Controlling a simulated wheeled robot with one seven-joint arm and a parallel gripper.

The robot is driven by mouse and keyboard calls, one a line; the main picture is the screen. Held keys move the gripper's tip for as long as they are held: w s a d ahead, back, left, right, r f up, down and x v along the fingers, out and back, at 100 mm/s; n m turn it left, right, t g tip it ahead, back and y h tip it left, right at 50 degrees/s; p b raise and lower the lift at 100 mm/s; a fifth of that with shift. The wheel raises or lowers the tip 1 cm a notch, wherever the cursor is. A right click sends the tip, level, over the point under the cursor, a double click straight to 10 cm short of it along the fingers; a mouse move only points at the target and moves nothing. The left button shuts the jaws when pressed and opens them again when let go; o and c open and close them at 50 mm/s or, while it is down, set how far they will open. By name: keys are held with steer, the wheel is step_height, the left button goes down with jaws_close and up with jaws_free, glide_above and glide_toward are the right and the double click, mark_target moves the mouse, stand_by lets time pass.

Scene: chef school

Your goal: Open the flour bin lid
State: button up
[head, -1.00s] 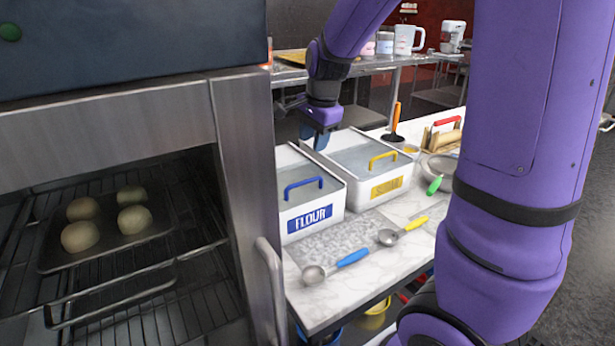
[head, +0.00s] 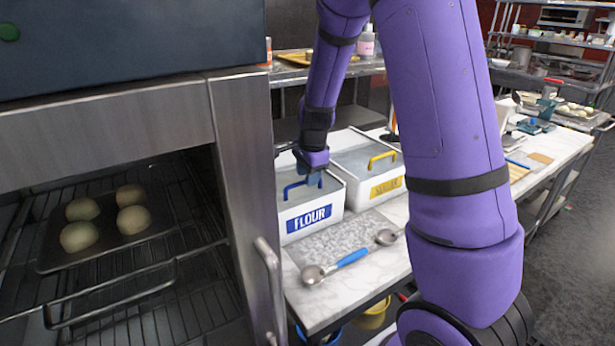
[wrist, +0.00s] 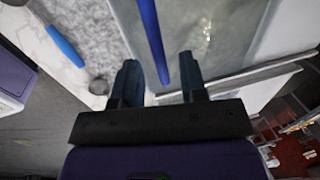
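The white flour bin (head: 340,197) stands on the marble counter with a blue FLOUR label (head: 309,218). Its grey see-through lid (head: 290,209) lies flat on top and carries a blue handle (head: 291,189). My gripper (head: 308,172) is at the handle, over the lid, and hides part of both. In the wrist view my gripper (wrist: 160,78) has its fingers apart, and the blue handle (wrist: 153,40) runs between them with gaps on both sides. The lid surface (wrist: 215,35) shows behind it.
A second white bin (head: 371,199) with a yellow handle (head: 382,158) stands close on the right. A blue-handled scoop (head: 350,258) and another scoop (head: 387,237) lie in front. The oven's steel frame (head: 245,200) stands close on the left.

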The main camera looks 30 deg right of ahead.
steer(key=shift+w+f, duration=0.1)
steer(key=shift+f, duration=0.4)
jaws_close()
glide_above(280, 168)
steer(key=s, duration=0.1)
steer(key=shift+s, duration=0.1)
jaws_free()
